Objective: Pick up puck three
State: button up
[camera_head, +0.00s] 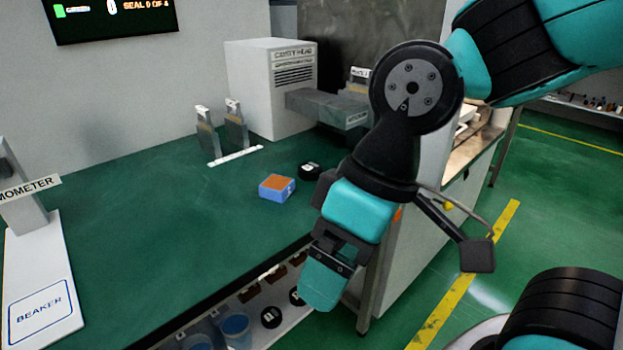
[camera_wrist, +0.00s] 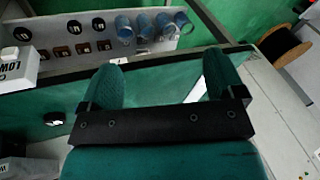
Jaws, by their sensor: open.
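Several black round pucks with white marks are in view, and I cannot read which is puck three. In the head view one puck (camera_head: 310,170) lies on the green bench beside a blue and orange block. Two more, a front puck (camera_head: 271,317) and a rear puck (camera_head: 296,296), lie on the lower shelf.
The shelf (camera_wrist: 70,75) also holds brown square pieces (camera_wrist: 82,48) and blue cups (camera_wrist: 125,30). On the bench (camera_head: 150,220) stand a blue and orange block (camera_head: 277,188), a white machine (camera_head: 270,90) and a beaker board (camera_head: 40,290). Middle bench is mostly clear.

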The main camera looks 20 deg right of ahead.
aim_at(310, 170)
jog(key=z, duration=0.1)
jog(key=k, duration=0.45)
jog(key=u, duration=0.7)
jog(key=i, duration=1)
jog(key=z, duration=0.65)
